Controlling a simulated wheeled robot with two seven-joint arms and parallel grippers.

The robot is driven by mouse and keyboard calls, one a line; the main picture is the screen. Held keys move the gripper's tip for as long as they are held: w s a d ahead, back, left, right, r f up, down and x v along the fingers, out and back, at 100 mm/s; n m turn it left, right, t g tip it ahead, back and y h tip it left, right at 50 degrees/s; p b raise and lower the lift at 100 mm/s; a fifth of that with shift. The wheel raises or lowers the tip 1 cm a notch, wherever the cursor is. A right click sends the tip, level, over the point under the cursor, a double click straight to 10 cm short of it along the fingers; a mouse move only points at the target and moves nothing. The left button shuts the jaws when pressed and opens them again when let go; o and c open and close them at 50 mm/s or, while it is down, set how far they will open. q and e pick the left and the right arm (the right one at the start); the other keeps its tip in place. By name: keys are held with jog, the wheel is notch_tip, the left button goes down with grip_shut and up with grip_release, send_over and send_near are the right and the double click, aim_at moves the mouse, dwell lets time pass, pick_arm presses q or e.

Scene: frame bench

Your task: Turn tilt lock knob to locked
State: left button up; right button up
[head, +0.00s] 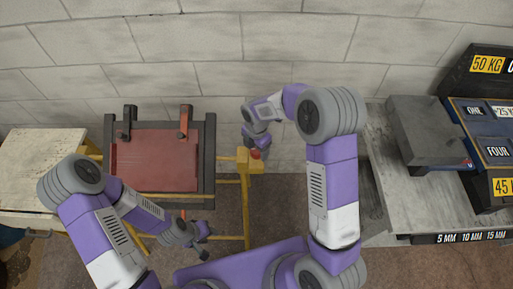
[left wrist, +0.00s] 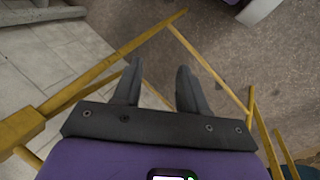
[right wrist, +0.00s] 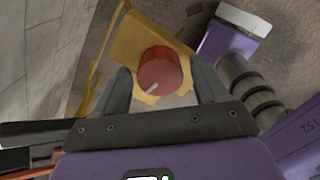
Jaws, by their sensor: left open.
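The tilt lock knob (right wrist: 160,66) is a red round knob with a pale pointer mark at its lower left in the right wrist view. It sits on a yellow bracket (right wrist: 140,35); in the head view the knob (head: 255,154) is at the frame's right corner. My right gripper (right wrist: 159,75) is open, its fingers either side of the knob in that view; I cannot tell whether they touch it. In the head view my right gripper's fingers are largely hidden. My left gripper (head: 198,252) is low, in front of the frame; in the left wrist view it is open and empty (left wrist: 158,75).
A reddish panel (head: 158,160) with dark clamps stands in a dark frame on the yellow stand (head: 246,205). A pale table (head: 35,160) is at left. A grey bench (head: 425,200) with a box and labelled blocks is at right. Yellow bars surround my left gripper's view.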

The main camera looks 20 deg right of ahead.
jog(key=c, duration=0.9)
jog(key=shift+c, duration=0.2)
